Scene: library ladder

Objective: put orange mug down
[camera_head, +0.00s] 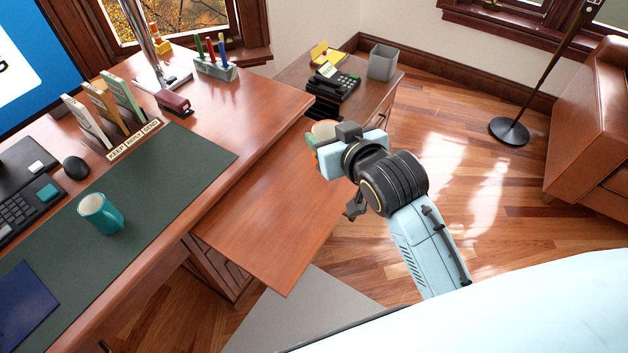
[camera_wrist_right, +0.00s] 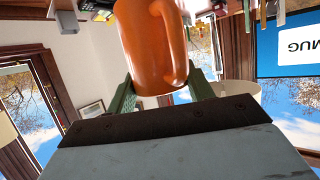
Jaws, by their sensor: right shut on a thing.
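The orange mug (camera_head: 322,130) shows only in part in the head view, behind my right gripper (camera_head: 320,145). In the right wrist view the mug (camera_wrist_right: 150,45) fills the top middle, its handle towards the right. My right gripper's green fingers (camera_wrist_right: 157,92) are shut on it, one on each side. In the head view the mug appears near the far end of the lower wooden board (camera_head: 275,215) beside the desk. I cannot tell whether its base, hidden here, touches anything. My left gripper is not in view.
A teal mug (camera_head: 101,214) stands on the green desk mat (camera_head: 175,180). A black phone (camera_head: 335,85) and a grey bin-like holder (camera_head: 382,62) stand on the side cabinet beyond the gripper. The lower board's near part is clear.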

